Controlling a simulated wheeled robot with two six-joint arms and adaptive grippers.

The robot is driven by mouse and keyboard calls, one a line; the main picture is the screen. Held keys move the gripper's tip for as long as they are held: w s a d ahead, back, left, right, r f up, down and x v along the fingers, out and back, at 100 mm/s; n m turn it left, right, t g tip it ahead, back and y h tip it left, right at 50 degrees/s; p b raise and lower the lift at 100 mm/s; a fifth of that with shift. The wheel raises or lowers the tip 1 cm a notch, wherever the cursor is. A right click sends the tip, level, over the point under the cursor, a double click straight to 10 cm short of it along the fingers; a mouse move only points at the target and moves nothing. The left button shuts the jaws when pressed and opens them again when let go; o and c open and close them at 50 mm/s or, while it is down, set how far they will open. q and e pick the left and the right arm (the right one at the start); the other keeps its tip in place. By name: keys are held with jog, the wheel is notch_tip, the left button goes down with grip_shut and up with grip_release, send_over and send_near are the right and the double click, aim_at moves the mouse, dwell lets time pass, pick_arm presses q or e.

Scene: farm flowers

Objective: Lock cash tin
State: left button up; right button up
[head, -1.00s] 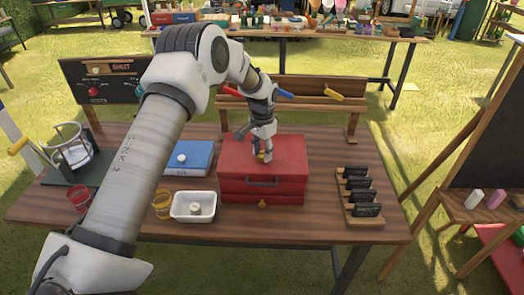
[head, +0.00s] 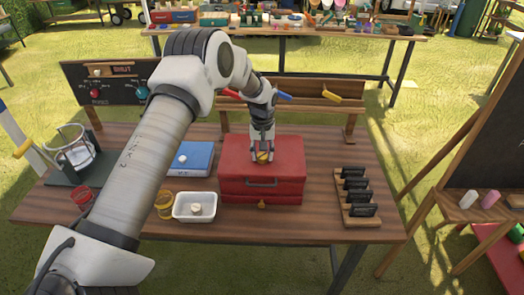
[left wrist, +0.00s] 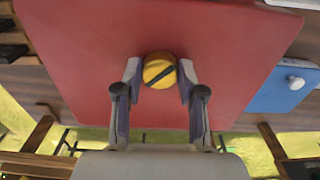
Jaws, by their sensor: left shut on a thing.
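The red cash tin (head: 262,188) stands on the wooden table with its lid down and a dark handle on its front. A round yellow knob (left wrist: 160,70) with a dark diagonal bar sits on the lid. My left gripper (head: 262,157) reaches down from above onto the lid and is shut on the knob. In the left wrist view its two fingers stand on either side of the knob. In the head view the fingers partly hide the knob. My right gripper is not in view.
Left of the tin are a blue box (head: 190,158), a white dish (head: 194,208) and a yellow cup (head: 164,204). A rack of dark blocks (head: 358,212) stands to the right. A wooden rail (head: 310,97) with coloured pegs is behind. The table front right of the tin is clear.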

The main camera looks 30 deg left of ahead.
aim_at(262, 155)
pick_arm(q)
jog(key=n+p, duration=0.1)
jog(key=n, duration=0.3)
jog(key=shift+s+f+n, duration=0.1)
jog(key=shift+f+n, duration=0.05)
jog(key=shift+n, duration=0.15)
jog(key=shift+d+f+n+p, duration=0.1)
jog(key=shift+n+p, duration=0.5)
jog(key=shift+n, duration=1.4)
jog(key=o, duration=1)
jog(key=shift+c, duration=0.2)
jog(key=shift+o, duration=1.1)
jog(key=shift+f, duration=0.1)
jog(key=shift+w+a, duration=0.2)
jog(key=shift+a, duration=0.1)
jog(key=shift+d+r, duration=0.1)
jog(key=shift+r, duration=0.35)
notch_tip(262, 155, up, 11)
